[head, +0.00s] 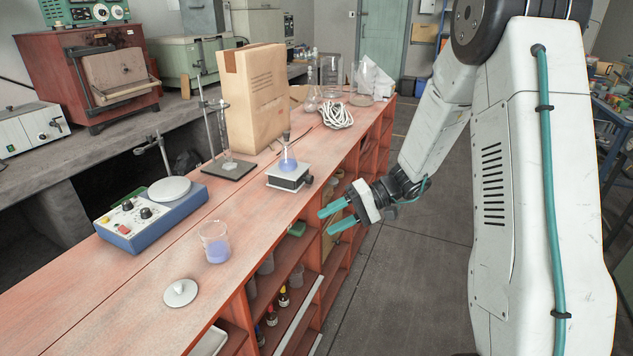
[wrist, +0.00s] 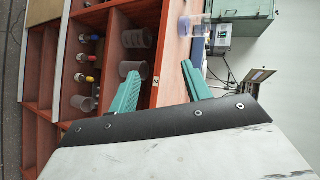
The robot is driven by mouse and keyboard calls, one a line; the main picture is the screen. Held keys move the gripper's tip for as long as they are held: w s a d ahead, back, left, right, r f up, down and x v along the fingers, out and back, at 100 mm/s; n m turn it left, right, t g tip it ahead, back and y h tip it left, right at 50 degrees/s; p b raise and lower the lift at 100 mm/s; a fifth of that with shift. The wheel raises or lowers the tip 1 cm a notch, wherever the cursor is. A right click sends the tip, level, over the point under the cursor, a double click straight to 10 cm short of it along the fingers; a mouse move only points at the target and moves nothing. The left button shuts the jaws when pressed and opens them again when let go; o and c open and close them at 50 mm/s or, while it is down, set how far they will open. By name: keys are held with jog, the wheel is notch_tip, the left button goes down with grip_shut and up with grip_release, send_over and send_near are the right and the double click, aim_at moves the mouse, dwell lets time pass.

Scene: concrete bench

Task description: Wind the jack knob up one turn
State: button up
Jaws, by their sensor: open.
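The small lab jack (head: 287,181) stands on the red bench top near its right edge, with a flask of blue liquid (head: 288,163) on its platform. Its knob (head: 308,180) seems to be the small dark part on the jack's right side, too small to make out clearly. My gripper (head: 326,221) is open and empty, beside the bench's front edge, to the right of and lower in the picture than the jack. Its teal fingers point left, apart from the jack and knob. In the wrist view the open fingers (wrist: 160,70) show, but I cannot make out the jack.
A beaker (head: 215,243), a white lid-like disc (head: 180,292) and a blue stirrer (head: 150,217) stand on the bench to the left. A paper bag (head: 252,97), a retort stand (head: 228,168) and coiled cable (head: 337,116) are behind. Shelves with bottles (wrist: 88,59) lie below the top.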

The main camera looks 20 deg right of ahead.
jog(key=w+d+f+n+t, duration=0.1)
jog(key=w+d+f+t, duration=0.25)
jog(key=w, duration=0.25)
jog(key=w+d+f+n+t, duration=0.1)
jog(key=w+d+f+t, duration=0.15)
jog(key=w+t, duration=0.2)
jog(key=n+t, duration=0.3)
jog(key=n, duration=0.2)
send_near(312, 180)
jog(key=a, duration=0.1)
jog(key=x, duration=0.8)
jog(key=shift+w+d, duration=0.25)
jog(key=shift+d, duration=0.05)
jog(key=c, duration=1)
